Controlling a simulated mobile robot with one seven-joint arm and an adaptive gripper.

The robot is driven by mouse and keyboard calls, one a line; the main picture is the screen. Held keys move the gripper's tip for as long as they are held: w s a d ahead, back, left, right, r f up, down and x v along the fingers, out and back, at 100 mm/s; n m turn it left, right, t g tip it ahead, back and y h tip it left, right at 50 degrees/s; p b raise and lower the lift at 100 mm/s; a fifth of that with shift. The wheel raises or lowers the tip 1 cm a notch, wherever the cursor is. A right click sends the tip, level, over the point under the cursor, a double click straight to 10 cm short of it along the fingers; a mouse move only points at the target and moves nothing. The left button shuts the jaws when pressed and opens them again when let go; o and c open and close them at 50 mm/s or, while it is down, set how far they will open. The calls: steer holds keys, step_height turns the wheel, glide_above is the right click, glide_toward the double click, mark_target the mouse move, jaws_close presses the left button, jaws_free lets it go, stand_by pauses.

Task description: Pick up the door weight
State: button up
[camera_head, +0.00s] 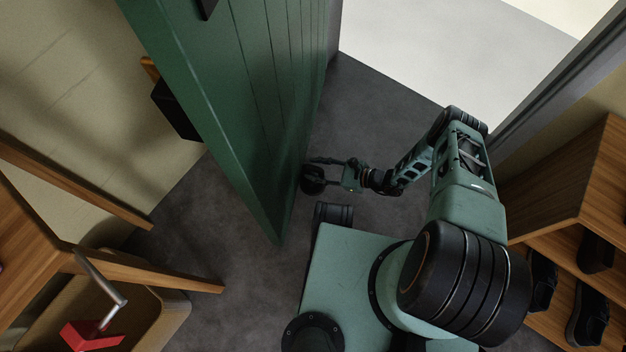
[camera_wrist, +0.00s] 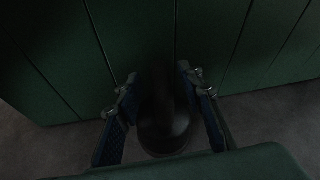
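The door weight (camera_head: 312,186) is a dark, rounded object on the grey floor against the lower part of the green door. In the wrist view it is a black, rounded shape (camera_wrist: 165,135) with a narrower upper part, hard to make out against the dark door. My gripper (camera_head: 322,172) reaches left, low beside the door, with its fingers at the weight. In the wrist view its fingers (camera_wrist: 158,80) stand apart, one on each side of the weight. Its fingers look open; any contact is too dark to see.
The green door (camera_head: 235,90) stands directly behind the weight. A wooden shelf with dark shoes (camera_head: 588,315) is at the right. A wooden piece of furniture (camera_head: 30,250) and a red object with a metal arm (camera_head: 90,335) are at lower left. Grey floor (camera_head: 370,110) lies clear towards the doorway.

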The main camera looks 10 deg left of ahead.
steer(key=shift+a+f, duration=0.25)
steer(key=shift+a, duration=0.4)
jaws_close()
steer(key=shift+w+r, duration=0.15)
